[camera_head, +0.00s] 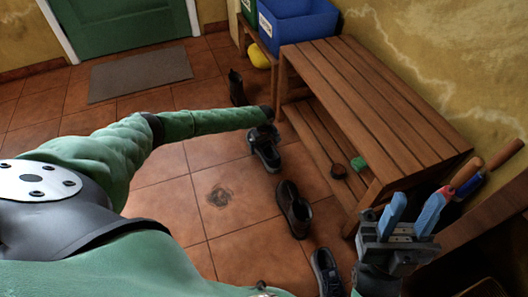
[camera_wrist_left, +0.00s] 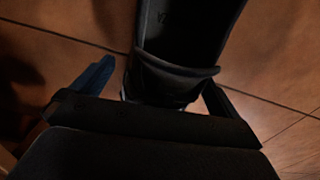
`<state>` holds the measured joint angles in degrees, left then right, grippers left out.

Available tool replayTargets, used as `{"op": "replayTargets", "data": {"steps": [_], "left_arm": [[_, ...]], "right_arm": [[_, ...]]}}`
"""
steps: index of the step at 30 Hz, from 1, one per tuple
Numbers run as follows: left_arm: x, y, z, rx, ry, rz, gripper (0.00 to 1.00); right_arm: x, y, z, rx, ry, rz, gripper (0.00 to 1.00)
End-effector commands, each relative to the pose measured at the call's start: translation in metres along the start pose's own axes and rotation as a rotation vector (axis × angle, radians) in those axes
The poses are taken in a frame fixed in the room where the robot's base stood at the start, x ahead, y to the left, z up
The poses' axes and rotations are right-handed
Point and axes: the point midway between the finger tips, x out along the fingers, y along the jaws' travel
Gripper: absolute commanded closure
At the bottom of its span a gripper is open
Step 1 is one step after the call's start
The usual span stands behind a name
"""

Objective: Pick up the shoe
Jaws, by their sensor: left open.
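A dark shoe (camera_head: 265,153) lies on the tiled floor left of the bench, at the end of my left arm. In the left wrist view the dark shoe (camera_wrist_left: 185,45) stands out between the two fingers of my left gripper (camera_wrist_left: 157,76), which is open around its near end. Whether the fingers touch it cannot be told. In the head view the left gripper is hardly distinguishable from the dark shoe. My right gripper (camera_head: 416,205) is open and empty, with blue fingers apart, in front of the bench's near end.
Other dark footwear stands on the floor: one shoe (camera_head: 293,210) nearer, one (camera_head: 326,272) at the bottom, one boot (camera_head: 237,88) farther back. A wooden bench (camera_head: 375,105) with a lower shelf stands to the right. A blue bin (camera_head: 297,22) is behind it.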

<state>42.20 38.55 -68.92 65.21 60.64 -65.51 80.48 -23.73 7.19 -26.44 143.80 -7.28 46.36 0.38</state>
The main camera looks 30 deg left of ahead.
Motion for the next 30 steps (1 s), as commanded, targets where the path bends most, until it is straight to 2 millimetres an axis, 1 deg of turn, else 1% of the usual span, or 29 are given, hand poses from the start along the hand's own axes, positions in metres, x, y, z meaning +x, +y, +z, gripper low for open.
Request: {"op": "replayTargets", "data": {"steps": [1,3,11,14,15,17,18,19,26,30], "left_arm": [[0.005,0.0,0.0,0.0,0.001,-0.001,0.0],[0.007,0.0,0.0,0.0,0.001,-0.001,0.0],[0.007,0.0,0.0,0.0,0.0,-0.001,0.0],[0.007,0.0,0.0,0.0,0.0,-0.001,0.18],[0.007,0.0,0.0,0.0,0.0,-0.001,0.26],[0.007,0.0,0.0,0.0,0.0,-0.001,0.37],[0.007,0.0,0.0,0.0,0.0,-0.001,0.45],[0.007,0.0,0.0,0.0,0.0,0.0,0.48],[0.006,0.0,0.0,0.0,0.0,0.0,0.48],[-0.002,0.0,0.0,0.0,0.0,0.001,0.48]], "right_arm": [[-0.007,0.0,0.001,-0.001,-0.011,0.001,0.64],[-0.01,0.0,0.001,-0.001,-0.022,0.002,0.64],[-0.01,0.001,0.001,-0.006,-0.024,0.002,0.64],[-0.009,0.002,0.001,-0.007,-0.021,0.002,0.64],[-0.009,0.002,0.001,-0.007,-0.02,0.002,0.64],[-0.009,0.002,0.001,-0.007,-0.02,0.002,0.64],[-0.009,0.002,0.001,-0.007,-0.02,0.003,0.64],[-0.009,0.002,0.001,-0.007,-0.02,0.003,0.64],[-0.008,0.001,0.001,-0.005,-0.02,0.003,0.64],[-0.002,0.0,-0.001,-0.001,-0.017,0.004,0.64]]}}
